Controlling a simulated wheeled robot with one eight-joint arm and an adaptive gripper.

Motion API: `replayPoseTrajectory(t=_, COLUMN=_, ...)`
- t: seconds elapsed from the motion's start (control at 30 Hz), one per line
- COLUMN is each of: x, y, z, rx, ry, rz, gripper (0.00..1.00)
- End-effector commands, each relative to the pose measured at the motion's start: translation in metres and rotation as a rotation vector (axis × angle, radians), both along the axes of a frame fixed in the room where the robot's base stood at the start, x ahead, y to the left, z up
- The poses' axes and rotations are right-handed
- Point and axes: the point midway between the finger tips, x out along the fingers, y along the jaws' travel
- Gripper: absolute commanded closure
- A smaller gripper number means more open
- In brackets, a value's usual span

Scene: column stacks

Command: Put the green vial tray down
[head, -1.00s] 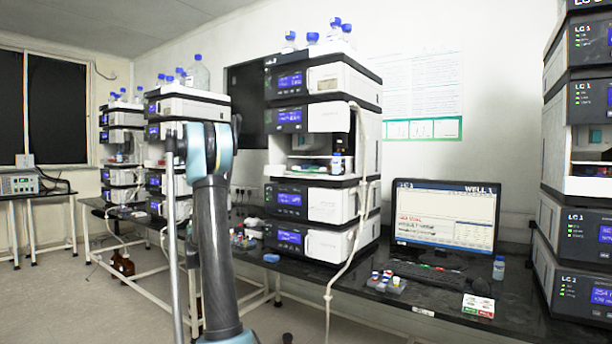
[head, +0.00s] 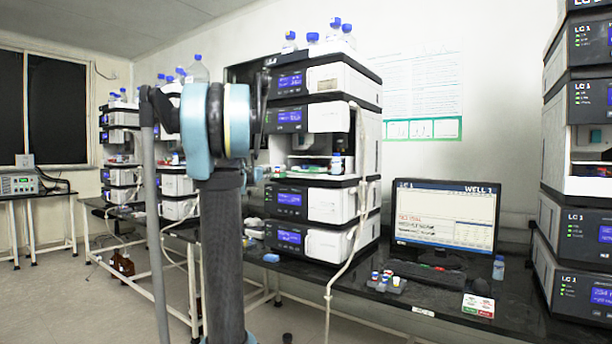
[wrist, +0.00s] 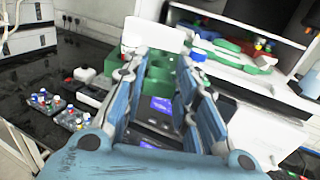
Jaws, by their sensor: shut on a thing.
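The green vial tray (wrist: 158,78) shows in the wrist view between the blue fingers of my gripper (wrist: 164,72). The gripper is shut on it, and the fingers cover its sides. I cannot see what its far and lower parts touch. An open bay of an instrument stack (wrist: 262,82) lies beyond it, up and to the right, with green and coloured pieces inside. In the head view my arm stands in front of the bench, and the gripper and held tray cannot be made out clearly behind it.
Grey racks with coloured vials (wrist: 45,101) stand on the black bench at the wrist view's left. In the head view, the middle stack (head: 330,205) has an open bay, with a hanging tube beside it. A monitor (head: 445,215) and a small vial rack (head: 386,284) stand to the right.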

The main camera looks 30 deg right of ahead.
Motion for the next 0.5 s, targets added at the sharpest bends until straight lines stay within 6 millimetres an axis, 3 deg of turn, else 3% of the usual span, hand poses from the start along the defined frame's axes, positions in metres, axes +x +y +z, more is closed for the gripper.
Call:
replayPoseTrajectory(t=0.3, x=-0.098, y=-0.037, z=0.068, rx=0.0, ry=0.0, rz=-0.178, gripper=0.98)
replayPoseTrajectory(t=0.5, x=-0.152, y=-0.048, z=0.1, rx=-0.001, ry=0.0, rz=-0.268, gripper=0.98)
